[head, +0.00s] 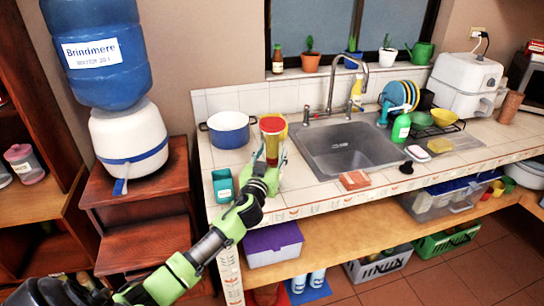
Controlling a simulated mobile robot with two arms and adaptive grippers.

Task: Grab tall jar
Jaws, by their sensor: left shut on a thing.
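A tall jar (272,146) with a red lid and yellowish-brown contents stands upright at the left part of the tiled counter, left of the sink. My left gripper (270,163) reaches in from the lower left and is shut on the jar's lower part. The gripper's green fingers cover the jar's base, so I cannot tell whether it touches the counter. My right gripper is not in view.
A blue pot (229,132) and a teal container (222,186) stand close to the jar on its left. Something yellow is partly hidden behind the jar. The sink (345,148) and a reddish sponge or block (354,180) lie to the right.

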